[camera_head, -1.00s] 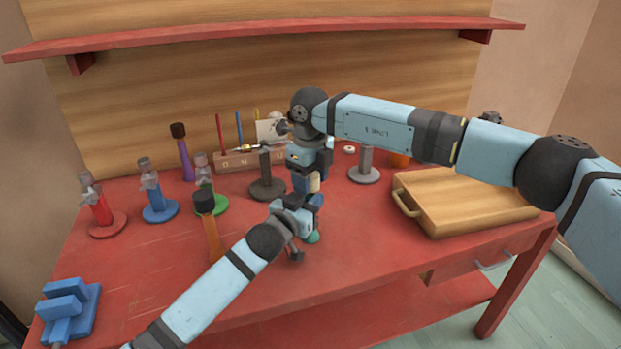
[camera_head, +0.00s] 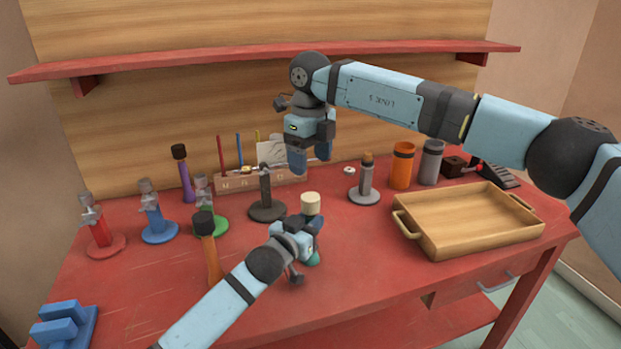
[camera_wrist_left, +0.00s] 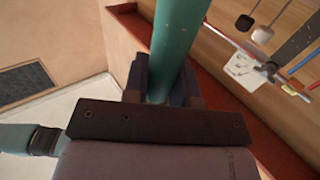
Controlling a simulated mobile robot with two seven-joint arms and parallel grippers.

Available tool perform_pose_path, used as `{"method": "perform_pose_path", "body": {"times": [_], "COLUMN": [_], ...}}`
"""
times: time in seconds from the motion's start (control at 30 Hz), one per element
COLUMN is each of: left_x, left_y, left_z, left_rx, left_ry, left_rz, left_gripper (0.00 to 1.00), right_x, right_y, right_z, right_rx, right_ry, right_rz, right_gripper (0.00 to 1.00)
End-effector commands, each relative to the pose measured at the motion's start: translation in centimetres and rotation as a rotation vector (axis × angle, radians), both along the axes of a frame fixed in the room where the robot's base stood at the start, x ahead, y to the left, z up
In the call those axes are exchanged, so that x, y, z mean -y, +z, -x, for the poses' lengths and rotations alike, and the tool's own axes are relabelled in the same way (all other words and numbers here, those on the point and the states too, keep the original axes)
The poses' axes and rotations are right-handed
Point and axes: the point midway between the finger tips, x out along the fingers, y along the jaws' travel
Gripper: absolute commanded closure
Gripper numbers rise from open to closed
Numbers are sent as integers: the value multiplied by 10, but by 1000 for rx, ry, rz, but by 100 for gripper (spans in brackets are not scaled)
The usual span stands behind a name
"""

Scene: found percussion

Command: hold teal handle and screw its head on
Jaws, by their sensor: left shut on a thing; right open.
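My left gripper (camera_head: 309,232) is shut on the teal handle, whose rounded lower end (camera_head: 314,259) shows below it in the head view. The handle's shaft (camera_wrist_left: 176,45) runs up between the fingers in the left wrist view. A cream cylindrical head (camera_head: 311,203) sits upright at the top of the handle, just above the left gripper. The joint between head and handle is hidden, so I cannot tell how tight it is. My right gripper (camera_head: 297,161) is open and empty, above the cream head and apart from it.
A wooden tray (camera_head: 470,246) lies at the right. Red (camera_head: 106,243), blue (camera_head: 160,231) and green (camera_head: 214,224) stands are at the left. A dark stand (camera_head: 267,210), a grey stand (camera_head: 364,195) and a tool rack (camera_head: 240,184) are behind. An orange-handled mallet (camera_head: 212,258) stands left of my left gripper.

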Motion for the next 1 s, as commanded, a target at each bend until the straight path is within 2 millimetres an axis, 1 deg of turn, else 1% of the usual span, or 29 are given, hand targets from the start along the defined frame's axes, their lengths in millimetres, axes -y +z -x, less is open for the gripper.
{"method": "perform_pose_path", "body": {"times": [0.03, 0.17, 0.43, 0.47, 0.5, 0.57, 0.6, 0.87, 1.0], "left_x": [0, 0, 0, 0, 0, 0, 0, 0, -7], "left_y": [0, 0, 0, 0, 0, 0, 0, 0, 0], "left_z": [0, 0, 0, 0, 0, 0, 0, 1, 9], "left_rx": [0, 0, 0, 0, 0, 0, 0, 0, -1], "left_ry": [0, 0, 0, 0, 0, 0, 0, 0, 1], "left_rz": [0, 0, 0, 0, 0, 0, 0, 0, 0], "left_gripper": [100, 100, 100, 73, 63, 50, 45, 45, 45], "right_x": [0, 0, 0, 0, 0, 0, 0, 0, 0], "right_y": [5, 13, 14, 14, 14, 14, 14, 14, 15], "right_z": [0, 0, 0, 0, 0, 0, 0, 0, 0], "right_rx": [1, 0, -1, -1, -1, -1, -1, -1, -1], "right_ry": [0, 0, 0, 0, 0, 0, 0, 0, 0], "right_rz": [-1, 0, 0, 0, 0, 0, -1, -1, -1], "right_gripper": [29, 29, 29, 29, 29, 29, 29, 29, 29]}}
